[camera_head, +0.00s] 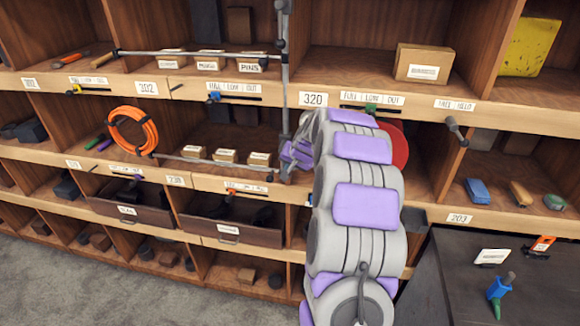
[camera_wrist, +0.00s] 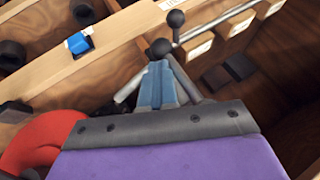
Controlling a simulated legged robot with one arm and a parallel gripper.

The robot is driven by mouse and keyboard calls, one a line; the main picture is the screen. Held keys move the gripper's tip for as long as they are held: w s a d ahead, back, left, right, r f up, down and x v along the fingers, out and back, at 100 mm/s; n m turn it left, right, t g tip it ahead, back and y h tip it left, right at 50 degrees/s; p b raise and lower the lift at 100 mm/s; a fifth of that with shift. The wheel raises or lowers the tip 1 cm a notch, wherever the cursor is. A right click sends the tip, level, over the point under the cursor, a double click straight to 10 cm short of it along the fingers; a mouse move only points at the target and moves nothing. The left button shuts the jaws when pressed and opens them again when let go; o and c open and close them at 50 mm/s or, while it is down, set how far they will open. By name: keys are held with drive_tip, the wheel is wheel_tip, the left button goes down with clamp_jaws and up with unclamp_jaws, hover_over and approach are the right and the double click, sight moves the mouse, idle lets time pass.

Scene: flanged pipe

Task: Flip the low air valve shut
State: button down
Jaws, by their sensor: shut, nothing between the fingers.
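No part labelled as an air valve can be made out, and the flanged pipe is not recognisable. A grey lever with a dark knob (camera_head: 455,130) sticks out from the right shelf front. A grey rod with dark ball ends (camera_wrist: 215,22) runs in front of small boxes in the wrist view. My gripper (camera_wrist: 158,70) is shut and empty, its tips close to a dark ball; whether they touch cannot be told. In the head view my arm mostly hides it. A red rounded thing (camera_wrist: 45,140) lies left of my gripper; a red disc (camera_head: 396,145) shows behind my arm.
Wooden shelves hold boxes, an orange hose coil (camera_head: 132,132) and drawers (camera_head: 230,232). A blue slider (camera_head: 214,97) sits on a label rail. A vertical grey post (camera_head: 284,80) stands left of my arm. A dark table (camera_head: 470,290) is at lower right. Grey floor is clear at lower left.

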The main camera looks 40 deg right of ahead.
drive_tip(key=shift+w+a+f+b, duration=0.1)
drive_tip(key=shift+a+f+b, duration=0.05)
drive_tip(key=shift+b, duration=0.25)
drive_tip(key=t+y+b, duration=0.1)
drive_tip(key=b, duration=0.1)
drive_tip(key=w+m+t+y+b, duration=0.1)
drive_tip(key=t+b, duration=0.1)
drive_tip(key=a+t+y+b, duration=0.1)
drive_tip(key=b, duration=0.1)
drive_tip(key=shift+w+a+f+m+t+b, duration=0.1)
drive_tip(key=shift+w+f+m+t+b, duration=0.2)
drive_tip(key=shift+m, duration=0.1)
drive_tip(key=shift+w+a+r, duration=0.35)
drive_tip(key=shift+w+a, duration=0.2)
drive_tip(key=shift+w, duration=0.1)
drive_tip(key=shift+w+a+r, duration=0.35)
drive_tip(key=shift+w+a, duration=0.2)
drive_tip(key=shift+w, duration=0.15)
idle(1.2)
